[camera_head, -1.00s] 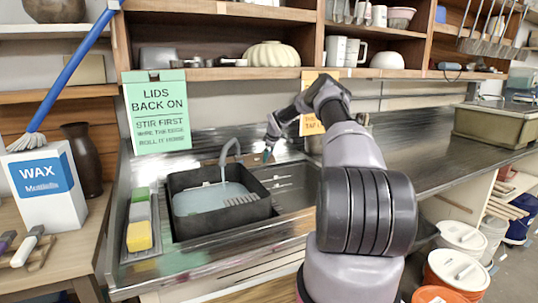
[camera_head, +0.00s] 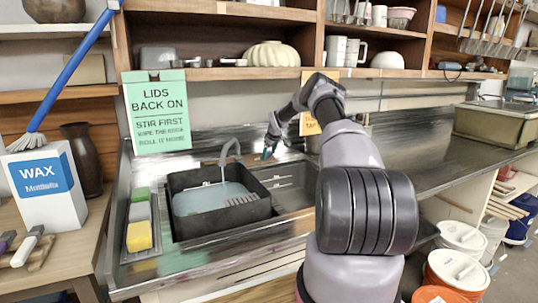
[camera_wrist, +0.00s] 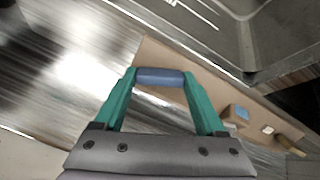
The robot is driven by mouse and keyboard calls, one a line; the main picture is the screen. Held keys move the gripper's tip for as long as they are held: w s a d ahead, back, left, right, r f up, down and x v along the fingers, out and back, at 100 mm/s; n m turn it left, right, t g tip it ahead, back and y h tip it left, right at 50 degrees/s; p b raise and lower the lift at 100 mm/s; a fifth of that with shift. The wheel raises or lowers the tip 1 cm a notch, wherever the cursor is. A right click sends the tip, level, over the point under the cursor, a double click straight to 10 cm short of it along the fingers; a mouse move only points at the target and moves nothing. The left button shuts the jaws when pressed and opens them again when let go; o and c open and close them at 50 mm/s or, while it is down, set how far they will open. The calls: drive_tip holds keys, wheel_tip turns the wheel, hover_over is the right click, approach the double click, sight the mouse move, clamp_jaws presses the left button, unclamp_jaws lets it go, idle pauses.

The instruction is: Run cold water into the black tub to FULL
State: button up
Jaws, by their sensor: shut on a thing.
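The black tub (camera_head: 224,222) sits in the left part of the sink, with pale blue-grey water (camera_head: 208,198) in it, its surface below the rim. The curved grey spout (camera_head: 231,146) reaches over the tub, with a thin pale line below its mouth that looks like a stream. No FULL mark can be read. My gripper (camera_head: 268,153) is at the back of the sink, right of the spout. In the wrist view its teal fingers (camera_wrist: 160,82) are shut on a blue cylindrical handle (camera_wrist: 160,76). What the handle joins is hidden.
A brown strip with a blue square (camera_wrist: 242,113) and a pale square (camera_wrist: 268,129) lies beyond the fingers. A sponge tray (camera_head: 140,228) is left of the tub. A green sign (camera_head: 157,112) hangs behind; a shelf (camera_head: 240,73) runs above. The right counter (camera_head: 420,140) is largely clear.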

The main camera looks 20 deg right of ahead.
drive_tip(key=m, duration=0.4)
drive_tip(key=shift+y, duration=0.3)
drive_tip(key=shift+m, duration=0.4)
drive_tip(key=o, duration=1.3)
drive_tip(key=shift+r, duration=0.1)
drive_tip(key=v, duration=1)
drive_tip(key=shift+s+r, duration=0.2)
drive_tip(key=shift+r, duration=0.05)
